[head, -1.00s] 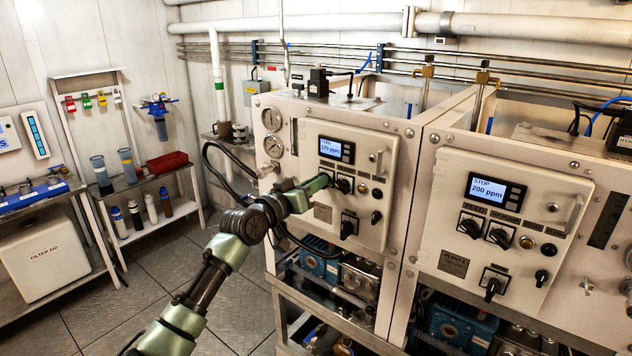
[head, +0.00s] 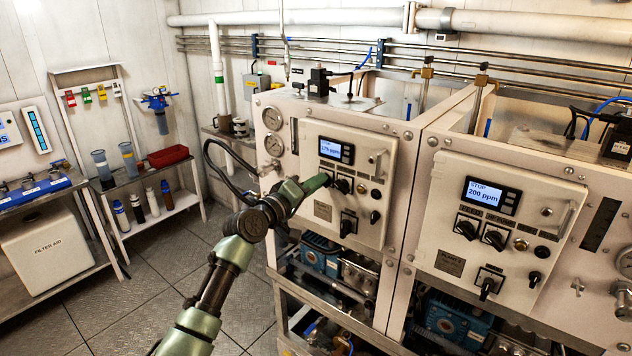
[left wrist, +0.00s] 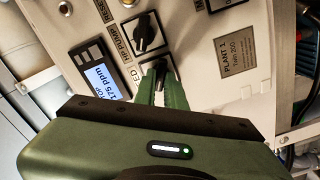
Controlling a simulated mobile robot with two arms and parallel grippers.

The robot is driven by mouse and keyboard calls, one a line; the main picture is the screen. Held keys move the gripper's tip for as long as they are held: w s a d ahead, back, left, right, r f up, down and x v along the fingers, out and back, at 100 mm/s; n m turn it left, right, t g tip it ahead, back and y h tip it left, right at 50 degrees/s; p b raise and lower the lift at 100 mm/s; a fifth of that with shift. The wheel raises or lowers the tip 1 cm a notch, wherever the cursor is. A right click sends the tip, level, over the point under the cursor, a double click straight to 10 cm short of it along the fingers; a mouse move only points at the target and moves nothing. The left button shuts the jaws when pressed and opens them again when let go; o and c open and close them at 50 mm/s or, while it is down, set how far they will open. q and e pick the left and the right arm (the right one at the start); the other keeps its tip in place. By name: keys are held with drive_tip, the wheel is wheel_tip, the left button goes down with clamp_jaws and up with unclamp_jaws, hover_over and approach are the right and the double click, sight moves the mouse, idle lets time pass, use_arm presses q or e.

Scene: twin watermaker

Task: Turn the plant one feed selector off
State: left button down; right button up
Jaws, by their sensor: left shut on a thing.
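The plant one panel (head: 376,218) is at the middle of the head view. Its display (head: 336,150) reads STOP, 175 ppm; the same display shows in the left wrist view (left wrist: 98,72). My left gripper (head: 322,182) reaches it from the left. In the left wrist view, its fingers (left wrist: 161,86) are shut on the black feed selector (left wrist: 160,67), under the partly covered feed label. In the head view the gripper hides this selector. The HP pump selector (left wrist: 147,34) is just beyond it. My right gripper is not in view.
The plant two panel (head: 520,235) stands to the right, with its own display (head: 490,195) reading STOP, 200 ppm. A door handle (head: 378,163) and a lower black selector (head: 348,223) are close to my gripper. The floor (head: 140,290) at left is clear.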

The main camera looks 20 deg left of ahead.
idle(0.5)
use_arm(q)
drive_tip(key=c, duration=1.5)
unclamp_jaws()
drive_tip(key=b+v, duration=0.2)
drive_tip(key=v, duration=0.5)
drive_tip(key=shift+s+a, duration=0.2)
drive_tip(key=shift+s, duration=0.15)
